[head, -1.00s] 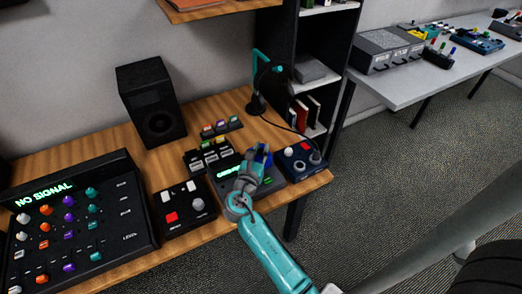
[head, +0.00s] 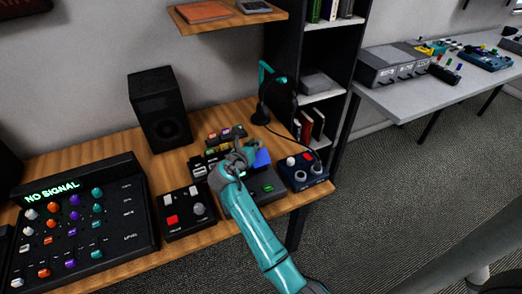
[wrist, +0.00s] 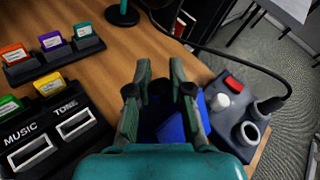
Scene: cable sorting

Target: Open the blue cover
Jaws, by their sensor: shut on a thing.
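The blue cover (head: 262,158) shows just right of my gripper (head: 238,155) in the head view, above a dark device (head: 272,197) with a green-lit part. In the wrist view the blue cover (wrist: 172,128) lies between and below the fingers of my gripper (wrist: 161,84), and blue also shows to the right of the right finger. The fingers are close together on the cover. My arm hides part of the device and its display, and the exact contact is hidden behind the fingers.
A box with a red button and knobs (head: 303,172) stands close on the right, with a black cable. The music/tone slot box (wrist: 50,140) and a cartridge rack (head: 226,135) are on the left. A control box (head: 187,210) and a mixer (head: 80,225) stand further left.

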